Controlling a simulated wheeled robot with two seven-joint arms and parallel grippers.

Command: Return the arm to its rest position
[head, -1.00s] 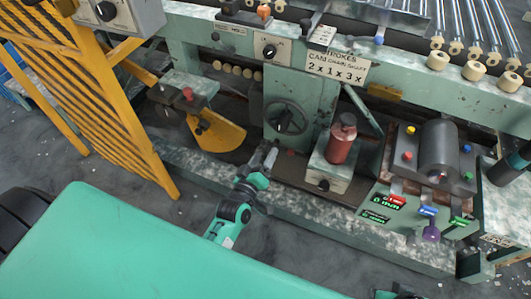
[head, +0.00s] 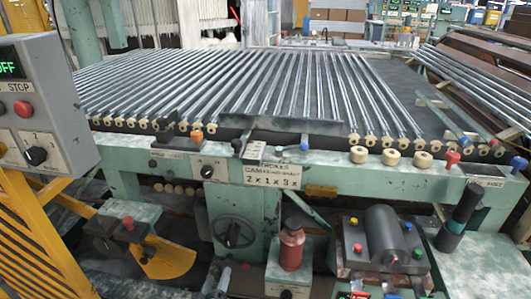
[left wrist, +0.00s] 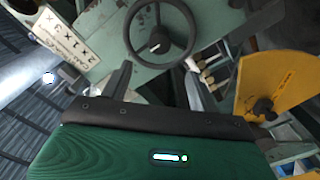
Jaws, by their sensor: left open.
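My left gripper (head: 222,279) shows at the bottom edge of the head view, in front of the green machine, with most of its arm cut off below. In the left wrist view its two dark fingers (left wrist: 158,88) stand wide apart with nothing between them. Beyond them is a dark handwheel (left wrist: 160,30), which also shows in the head view (head: 233,233). The gripper appears apart from the wheel. My right gripper is out of view.
A red cylinder (head: 291,250) stands right of the wheel. A yellow guard (head: 168,260) is to its left, and a grey control box (head: 40,115) is at the far left.

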